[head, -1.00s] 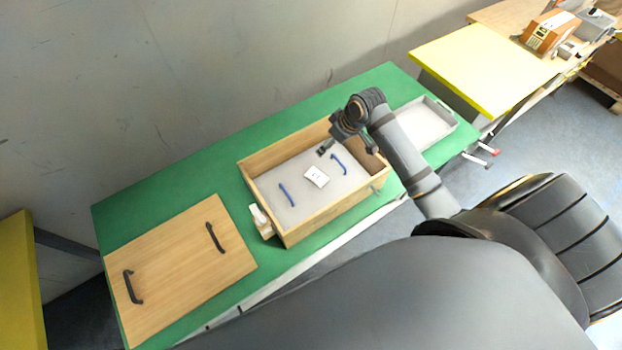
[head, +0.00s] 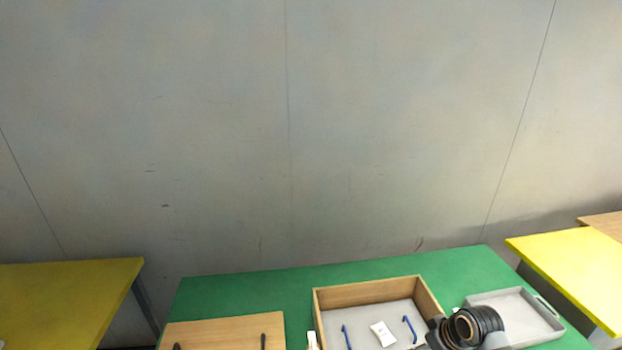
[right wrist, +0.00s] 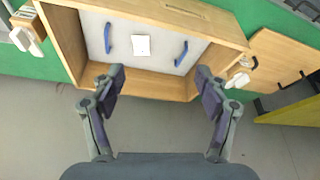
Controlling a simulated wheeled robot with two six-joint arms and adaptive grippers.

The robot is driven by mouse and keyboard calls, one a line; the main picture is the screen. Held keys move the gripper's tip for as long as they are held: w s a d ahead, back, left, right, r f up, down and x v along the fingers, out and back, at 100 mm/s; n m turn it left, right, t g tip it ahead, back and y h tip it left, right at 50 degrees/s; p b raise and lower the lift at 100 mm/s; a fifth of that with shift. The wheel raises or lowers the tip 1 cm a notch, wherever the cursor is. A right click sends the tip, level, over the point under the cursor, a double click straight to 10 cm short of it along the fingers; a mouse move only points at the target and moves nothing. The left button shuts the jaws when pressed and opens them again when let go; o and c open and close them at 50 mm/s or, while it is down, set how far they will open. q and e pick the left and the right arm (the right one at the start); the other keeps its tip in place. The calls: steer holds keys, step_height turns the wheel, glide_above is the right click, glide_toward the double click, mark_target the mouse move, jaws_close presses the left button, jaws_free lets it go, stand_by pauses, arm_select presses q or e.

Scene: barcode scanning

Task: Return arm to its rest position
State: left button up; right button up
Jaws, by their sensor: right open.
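My right arm's wrist shows at the bottom of the head view, at the front right corner of the wooden box (head: 366,293). The right gripper (right wrist: 160,78) shows in the right wrist view, with its two fingers spread wide and nothing between them. Beyond the fingertips is the box, with a grey panel (right wrist: 112,62) inside. The panel carries two blue handles (right wrist: 108,38) and a white label (right wrist: 141,46). My left gripper is in neither view.
A wooden lid (head: 225,330) with dark handles lies left of the box on the green table (head: 240,289). A grey tray (head: 525,310) is on the right. Yellow tables (head: 70,285) stand either side. A white object (right wrist: 238,80) is beside the box.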

steer(key=s+d+f+m+h+b, duration=0.15)
steer(key=s+f, duration=0.25)
steer(key=f, duration=0.7)
steer(key=s+d+f+m+g+b, duration=0.15)
steer(key=s+f, duration=0.25)
steer(key=f, duration=0.7)
steer(key=s+d+f+m+h+b, duration=0.15)
steer(key=s+f, duration=0.35)
steer(key=f, duration=0.6)
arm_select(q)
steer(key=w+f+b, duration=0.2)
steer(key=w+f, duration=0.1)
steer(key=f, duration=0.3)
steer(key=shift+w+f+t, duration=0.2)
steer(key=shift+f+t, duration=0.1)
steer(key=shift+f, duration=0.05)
arm_select(e)
steer(key=s+a+f, duration=0.1)
steer(key=s+f, duration=0.4)
steer(key=s, duration=0.3)
steer(key=s+a+f+g, duration=0.1)
steer(key=s+a+f, duration=0.1)
steer(key=s+f, duration=0.3)
steer(key=s+a+f, duration=0.1)
steer(key=s+f, duration=0.5)
steer(key=s, duration=0.6)
steer(key=shift+s+a, duration=0.35)
steer(key=shift+s, duration=0.05)
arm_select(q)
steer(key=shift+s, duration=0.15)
